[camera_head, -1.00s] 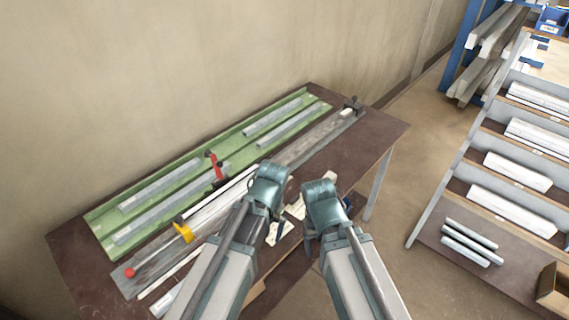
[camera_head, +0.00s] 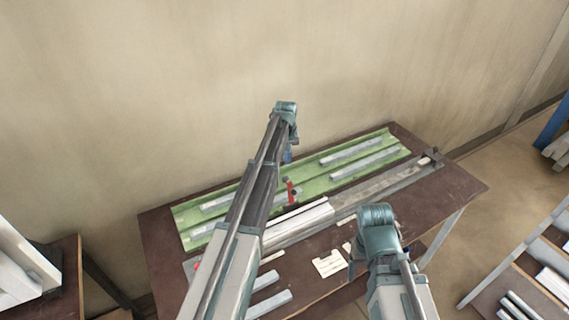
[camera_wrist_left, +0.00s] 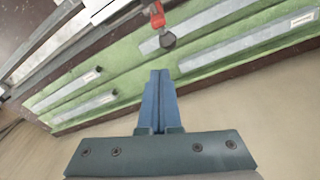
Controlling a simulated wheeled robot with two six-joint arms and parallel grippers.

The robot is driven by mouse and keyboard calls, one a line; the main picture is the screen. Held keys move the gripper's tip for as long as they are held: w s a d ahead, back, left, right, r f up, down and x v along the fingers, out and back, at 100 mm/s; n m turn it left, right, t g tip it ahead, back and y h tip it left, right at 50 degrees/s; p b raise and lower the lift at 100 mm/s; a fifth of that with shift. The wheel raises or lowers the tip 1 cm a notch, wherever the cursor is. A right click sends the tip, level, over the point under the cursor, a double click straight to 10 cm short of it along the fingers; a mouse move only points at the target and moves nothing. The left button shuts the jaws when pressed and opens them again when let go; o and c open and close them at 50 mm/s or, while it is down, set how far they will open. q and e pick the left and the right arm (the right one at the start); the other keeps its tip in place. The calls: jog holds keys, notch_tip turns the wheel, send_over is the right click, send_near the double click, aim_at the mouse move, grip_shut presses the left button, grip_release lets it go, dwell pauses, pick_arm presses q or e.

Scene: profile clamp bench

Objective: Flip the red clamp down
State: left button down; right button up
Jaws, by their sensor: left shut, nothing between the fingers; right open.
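The red clamp (camera_head: 290,193) stands up at the back edge of the grey profile bed, beside the green tray. Its red arm also shows in the left wrist view (camera_wrist_left: 155,17), with a dark tip (camera_wrist_left: 168,41) over the tray. My left gripper (camera_head: 287,158) is beyond the clamp, above the tray's far side. Its blue fingers are shut and empty in the left wrist view (camera_wrist_left: 160,76), apart from the clamp. My right gripper (camera_head: 378,240) is open at the table's front; its fingertips are mostly hidden.
The green tray (camera_head: 317,188) holds several grey bars. A light profile (camera_head: 298,220) lies on the grey bed (camera_head: 385,186). My left arm covers the bed's left part; a bit of red knob (camera_head: 197,266) shows there. White pieces (camera_head: 330,263) lie in front. The wall stands behind the table.

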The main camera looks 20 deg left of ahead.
aim_at(290, 192)
pick_arm(q)
jog(key=shift+n, duration=0.5)
jog(key=w+a, duration=0.1)
jog(key=w+a+r, duration=0.1)
jog(key=a, duration=0.1)
jog(key=shift+w+a, duration=0.2)
jog(key=shift+a, duration=0.05)
pick_arm(e)
jog(key=shift+a+r, duration=0.15)
jog(key=shift+r, duration=0.45)
jog(key=shift+f, duration=0.15)
pick_arm(q)
notch_tip(290, 192, down, 10)
jog(key=w+b, duration=0.1)
jog(key=b, duration=0.9)
jog(key=s+d, duration=0.1)
jog(key=s+d+r+p, duration=0.1)
jog(key=s, duration=0.1)
pick_arm(e)
notch_tip(290, 192, down, 9)
pick_arm(q)
jog(key=shift+s+r, duration=0.1)
jog(key=shift+s+d+r+t+y+p, duration=0.2)
jog(key=shift+s+d+t+y+p, duration=0.1)
jog(key=shift+t+p, duration=0.1)
pick_arm(e)
jog(key=shift+r, duration=0.25)
